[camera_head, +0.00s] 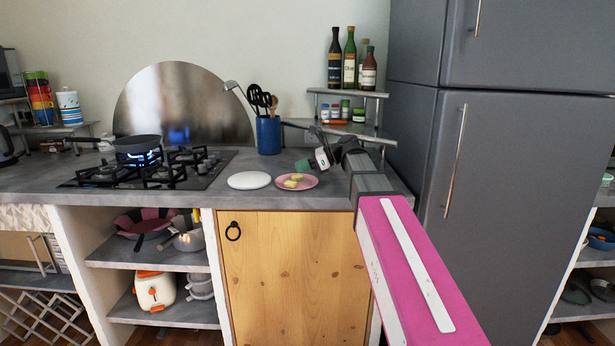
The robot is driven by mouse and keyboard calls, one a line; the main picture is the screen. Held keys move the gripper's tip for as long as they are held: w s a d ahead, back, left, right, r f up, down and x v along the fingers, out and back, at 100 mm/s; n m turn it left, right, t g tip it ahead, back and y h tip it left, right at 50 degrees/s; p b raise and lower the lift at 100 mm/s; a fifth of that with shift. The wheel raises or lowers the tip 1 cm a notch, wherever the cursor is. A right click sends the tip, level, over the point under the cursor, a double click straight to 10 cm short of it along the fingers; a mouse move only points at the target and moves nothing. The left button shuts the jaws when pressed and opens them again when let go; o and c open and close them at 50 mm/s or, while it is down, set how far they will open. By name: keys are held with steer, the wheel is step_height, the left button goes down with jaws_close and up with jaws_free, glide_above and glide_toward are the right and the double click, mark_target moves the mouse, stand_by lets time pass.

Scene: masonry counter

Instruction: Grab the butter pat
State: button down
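Small pale yellow butter pats lie on a pink plate (310,184) on the grey counter. One butter pat (296,177) is toward the back of the plate, and another yellow piece (290,184) is just in front of it. My arm reaches in from the lower right, and my gripper (306,166) is above and slightly right of the plate, apart from the butter. The gripper is small and seen at an angle, so its fingers are not clear. I see nothing held in it.
A white plate (249,180) lies left of the pink plate. A blue utensil holder (269,136) stands behind. A lit gas stove with a pan (137,144) is further left. A corner shelf with bottles (349,60) and a grey fridge (500,150) are at right.

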steer(key=s+a+r, duration=0.3)
steer(key=a+r, duration=0.2)
steer(key=a, duration=0.3)
steer(key=shift+s+a+r, duration=0.25)
steer(key=shift+s+r, duration=0.1)
steer(key=shift+c, duration=1.9)
jaws_free()
